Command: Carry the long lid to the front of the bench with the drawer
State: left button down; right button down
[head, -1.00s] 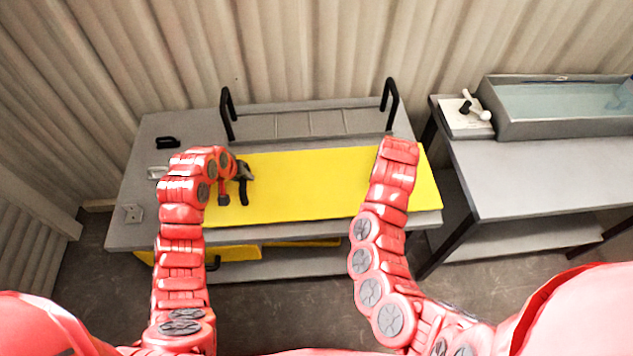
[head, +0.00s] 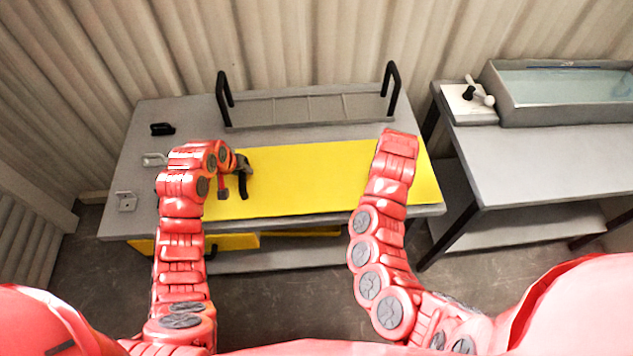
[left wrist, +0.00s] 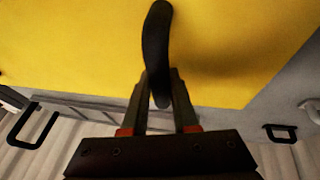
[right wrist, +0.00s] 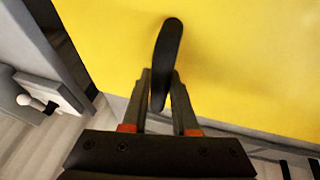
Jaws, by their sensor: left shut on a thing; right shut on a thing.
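The long lid (head: 300,180) is a flat yellow panel lying over the front part of the grey bench (head: 130,170). My left gripper (head: 242,177) is over its left part. In the left wrist view, the left gripper's fingers (left wrist: 160,85) are shut on a black lid handle (left wrist: 157,40). In the right wrist view, my right gripper (right wrist: 160,90) is shut on the other black lid handle (right wrist: 169,45). In the head view my right arm hides that handle and gripper. Below the benchtop, a yellow drawer front (head: 232,241) shows partly behind my left arm.
Behind the lid is a grey sectioned piece (head: 310,108) with two tall black handles (head: 225,98). Small fittings (head: 126,201) sit on the bench's left end. At right, a separate grey table (head: 540,165) bears a water tank (head: 560,88). A gap separates them.

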pick_arm(q)
jog(key=shift+f+b, duration=0.35)
jog(key=shift+f, duration=0.2)
pick_arm(e)
jog(key=shift+f, duration=0.55)
pick_arm(q)
jog(key=c, duration=0.7)
grip_release()
jog(key=shift+r, duration=0.15)
pick_arm(e)
jog(key=c, duration=0.7)
grip_release()
jog(key=shift+r, duration=0.15)
jog(key=shift+s, duration=0.1)
pick_arm(q)
jog(key=v, duration=1.2)
pick_arm(e)
jog(key=v, duration=1.2)
